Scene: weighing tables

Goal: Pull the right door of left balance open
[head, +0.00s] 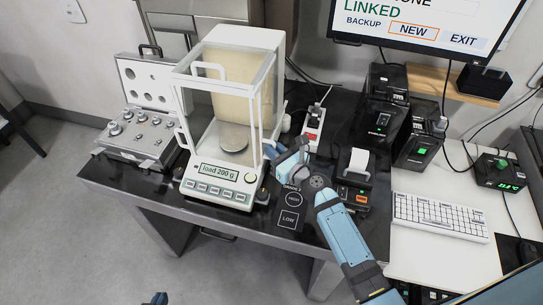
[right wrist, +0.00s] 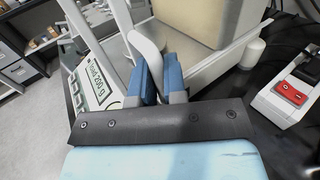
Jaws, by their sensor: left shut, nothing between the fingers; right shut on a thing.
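The left balance (head: 225,160) is a white weighing instrument with a clear draft shield, and its display reads "load 200 g". Its front with the display also shows in the right wrist view (right wrist: 100,85). My right gripper (head: 270,151) is at the right side of the balance. In the right wrist view its blue fingers (right wrist: 158,78) are shut around a white curved handle (right wrist: 145,50) of the right door. How far this door stands open I cannot tell. My left gripper (head: 155,299) barely shows at the bottom edge of the head view, away from the balance, shut and empty.
An open weight case (head: 150,133) stands left of the balance. A power strip with a red switch (head: 312,125), a printer (head: 355,180) and black boxes (head: 380,115) stand to the right.

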